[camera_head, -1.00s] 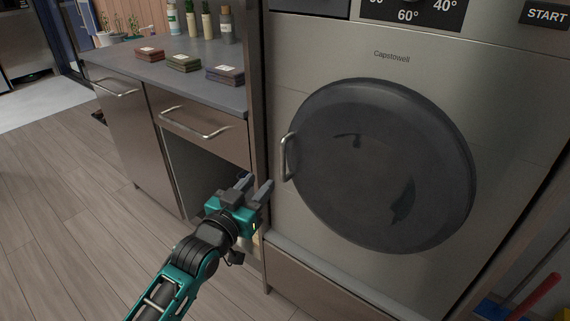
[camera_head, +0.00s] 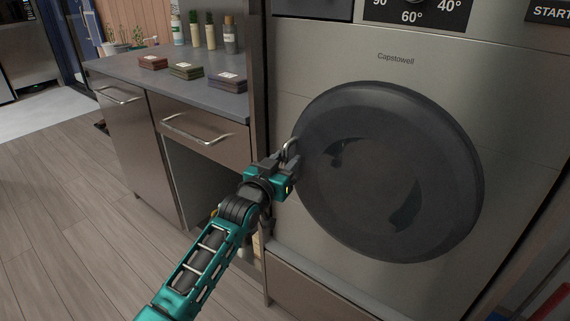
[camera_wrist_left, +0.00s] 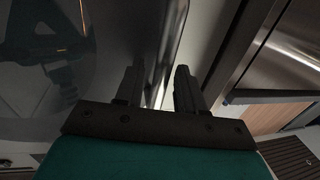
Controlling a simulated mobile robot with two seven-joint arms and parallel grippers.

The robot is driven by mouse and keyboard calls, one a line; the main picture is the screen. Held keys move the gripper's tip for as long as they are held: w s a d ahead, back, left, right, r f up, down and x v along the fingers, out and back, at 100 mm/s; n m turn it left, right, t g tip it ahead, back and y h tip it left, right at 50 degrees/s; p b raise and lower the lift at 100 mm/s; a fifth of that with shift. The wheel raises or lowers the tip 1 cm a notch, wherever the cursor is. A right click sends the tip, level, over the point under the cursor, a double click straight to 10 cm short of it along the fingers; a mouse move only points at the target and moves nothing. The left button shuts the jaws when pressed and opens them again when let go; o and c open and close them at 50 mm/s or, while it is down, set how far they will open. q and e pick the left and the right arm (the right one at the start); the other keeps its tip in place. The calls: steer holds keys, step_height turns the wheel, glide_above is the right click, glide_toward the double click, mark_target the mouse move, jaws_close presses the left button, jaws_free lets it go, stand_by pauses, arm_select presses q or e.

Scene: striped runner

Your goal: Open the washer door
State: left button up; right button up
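The washer door (camera_head: 365,190) is a large round dark disc that lies flush against the washer front and looks closed. My left gripper (camera_head: 280,160) is at the handle's lower part. In the left wrist view, the two fingers of the left gripper (camera_wrist_left: 158,90) stand apart, with a bright strip between them, and the dark door (camera_wrist_left: 75,60) fills the left. The fingers do not look closed on the handle. My right gripper is in neither view.
The washer (camera_head: 285,75) stands right of a grey counter (camera_head: 190,68) with small stacks and bottles. An open space under a drawer (camera_head: 205,130) lies left of my arm. The wooden floor (camera_head: 80,220) at the left is clear.

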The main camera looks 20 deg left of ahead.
arm_select(q)
steer(key=shift+c, duration=0.2)
jaws_close()
stand_by(0.4)
